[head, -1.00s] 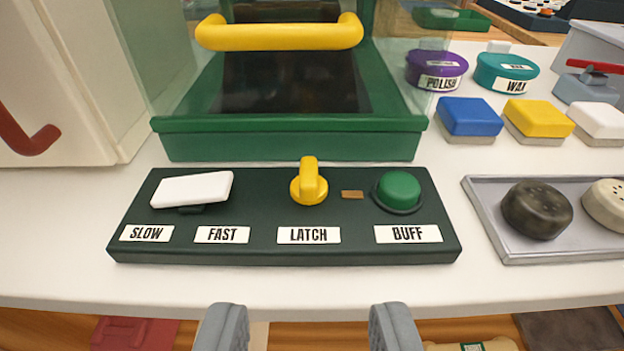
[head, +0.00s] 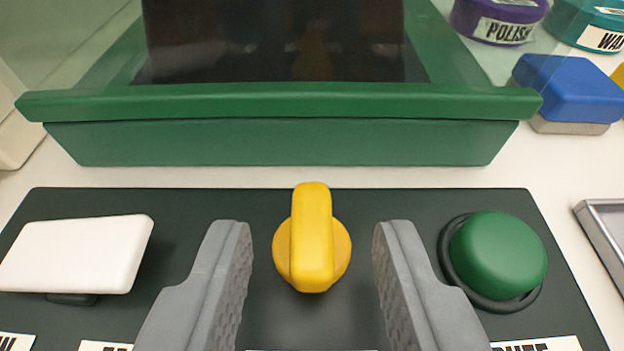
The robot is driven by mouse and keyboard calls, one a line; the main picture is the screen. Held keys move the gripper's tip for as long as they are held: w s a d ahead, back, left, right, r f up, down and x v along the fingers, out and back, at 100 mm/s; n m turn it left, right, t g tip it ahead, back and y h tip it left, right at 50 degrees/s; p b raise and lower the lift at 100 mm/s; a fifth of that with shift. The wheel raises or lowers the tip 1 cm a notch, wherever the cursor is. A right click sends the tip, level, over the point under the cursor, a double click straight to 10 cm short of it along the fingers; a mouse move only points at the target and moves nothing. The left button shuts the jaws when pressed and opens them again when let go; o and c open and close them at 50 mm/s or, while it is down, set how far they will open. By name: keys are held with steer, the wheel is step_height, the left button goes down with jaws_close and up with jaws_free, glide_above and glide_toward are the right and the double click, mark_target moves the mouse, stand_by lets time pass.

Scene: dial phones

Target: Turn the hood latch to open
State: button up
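The yellow hood latch knob (head: 312,240) stands on the dark control panel (head: 190,215), its bar pointing away from me, toward the green machine. My gripper (head: 312,250) is open, with one grey finger on each side of the knob and a clear gap between each finger and the knob. The green machine base (head: 280,143) lies behind the panel with its glass hood above. The yellow hood handle is out of view. The latch label is hidden at the bottom edge.
A white rocker switch (head: 75,255) sits left of my left finger. A green round button (head: 498,255) sits close to the right of my right finger. A blue block (head: 565,88), a purple polish tin (head: 497,18) and a grey tray edge (head: 605,228) are at the right.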

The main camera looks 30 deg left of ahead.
steer(key=shift+x, duration=1)
steer(key=shift+c, duration=0.2)
jaws_close()
